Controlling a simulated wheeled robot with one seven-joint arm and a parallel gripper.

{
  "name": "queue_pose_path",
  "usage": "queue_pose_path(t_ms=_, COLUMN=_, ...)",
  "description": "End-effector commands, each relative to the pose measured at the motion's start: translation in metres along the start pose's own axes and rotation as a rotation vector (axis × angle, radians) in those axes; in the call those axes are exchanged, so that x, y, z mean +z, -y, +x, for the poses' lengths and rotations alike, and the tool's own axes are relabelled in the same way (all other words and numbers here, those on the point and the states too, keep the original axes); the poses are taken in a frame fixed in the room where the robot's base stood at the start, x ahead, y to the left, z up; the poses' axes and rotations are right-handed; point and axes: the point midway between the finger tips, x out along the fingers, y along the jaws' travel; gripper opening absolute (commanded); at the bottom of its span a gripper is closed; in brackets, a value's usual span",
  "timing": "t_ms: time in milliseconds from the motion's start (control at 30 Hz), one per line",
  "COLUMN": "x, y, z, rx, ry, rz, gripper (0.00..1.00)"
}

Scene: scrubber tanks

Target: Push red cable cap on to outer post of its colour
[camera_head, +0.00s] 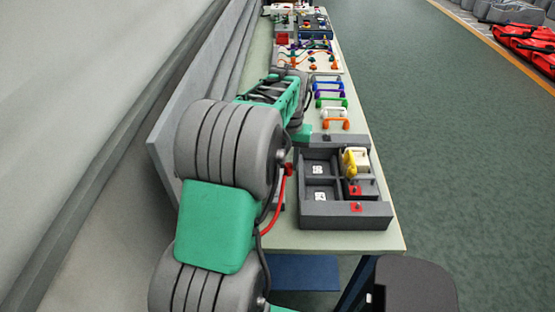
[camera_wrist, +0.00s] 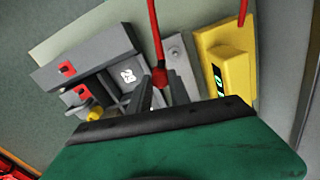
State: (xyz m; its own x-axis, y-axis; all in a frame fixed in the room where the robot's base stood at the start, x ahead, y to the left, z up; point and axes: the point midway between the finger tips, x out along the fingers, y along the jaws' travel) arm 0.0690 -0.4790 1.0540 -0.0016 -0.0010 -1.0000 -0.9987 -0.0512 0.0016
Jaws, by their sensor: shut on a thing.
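The red cable cap (camera_wrist: 160,78) is between the two fingers of my gripper (camera_wrist: 161,88) in the wrist view, with its red cable (camera_wrist: 154,30) running up out of the picture. In the head view the red cap (camera_head: 288,169) shows beside my arm, and my gripper's fingers are hidden. A grey block (camera_wrist: 176,50) with a small round fitting lies just beyond the fingers in the wrist view. I cannot tell whether the cap touches it. No post of the cap's colour can be made out clearly.
A dark grey tray (camera_head: 345,209) with numbered compartments and red tags stands beside my gripper, holding a yellow-and-white item (camera_head: 355,162). A yellow meter (camera_wrist: 210,45) stands close by on the other side. Coloured handles (camera_head: 330,102) line the bench further back.

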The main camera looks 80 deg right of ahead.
Motion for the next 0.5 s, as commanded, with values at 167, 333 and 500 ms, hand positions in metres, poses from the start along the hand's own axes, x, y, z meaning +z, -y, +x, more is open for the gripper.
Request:
queue_pose_path(t_ms=167, x=-0.004, y=-0.034, z=-0.001, rx=0.000, ry=0.001, rz=0.003, gripper=0.00)
queue_pose_path(t_ms=333, x=-0.007, y=-0.066, z=-0.001, rx=0.000, ry=0.000, rz=0.003, gripper=0.00)
queue_pose_path(t_ms=500, x=-0.011, y=-0.097, z=-0.001, rx=0.000, ry=0.001, rz=0.003, gripper=0.00)
